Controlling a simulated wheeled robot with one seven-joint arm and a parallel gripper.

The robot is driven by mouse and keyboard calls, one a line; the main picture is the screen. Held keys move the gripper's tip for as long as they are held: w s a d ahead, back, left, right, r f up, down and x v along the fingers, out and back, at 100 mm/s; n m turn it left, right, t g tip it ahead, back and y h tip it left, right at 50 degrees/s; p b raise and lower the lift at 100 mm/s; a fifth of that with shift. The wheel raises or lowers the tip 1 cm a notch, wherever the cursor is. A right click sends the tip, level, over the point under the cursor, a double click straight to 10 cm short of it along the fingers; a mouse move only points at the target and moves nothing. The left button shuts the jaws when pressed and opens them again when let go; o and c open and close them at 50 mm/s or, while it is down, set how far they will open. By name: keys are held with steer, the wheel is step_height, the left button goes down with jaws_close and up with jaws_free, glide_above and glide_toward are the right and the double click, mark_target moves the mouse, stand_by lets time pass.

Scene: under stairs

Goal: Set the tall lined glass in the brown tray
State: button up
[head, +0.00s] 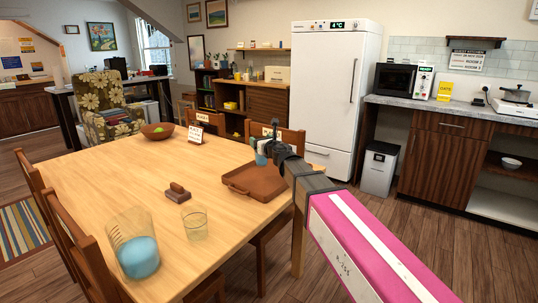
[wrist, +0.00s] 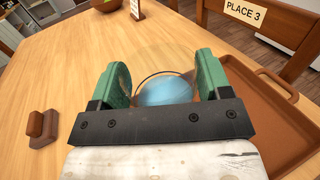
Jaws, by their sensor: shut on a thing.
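My gripper (wrist: 160,74) has its green fingers closed around a clear glass with blue content (wrist: 165,91), seen from above in the wrist view. I take it for the tall lined glass; its lines cannot be made out. In the head view my gripper (head: 264,151) is by the far side of the brown tray, and my arm hides most of the held glass. The brown tray (head: 252,183) lies on the table and looks empty. In the wrist view the tray (wrist: 272,118) is to the right of the held glass.
The wooden table (head: 120,185) bears a large clear vessel with blue content (head: 137,257), a short clear glass (head: 194,224), a brown block with a grip (head: 177,193) and a bowl (head: 157,131). Place cards and chairs stand around it.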

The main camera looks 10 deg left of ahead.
steer(key=w+d+f, duration=0.2)
steer(key=w+f, duration=0.2)
steer(key=f, duration=0.3)
steer(key=shift+d, duration=0.15)
steer(key=shift+w, duration=0.1)
stand_by(0.3)
steer(key=o, duration=1.3)
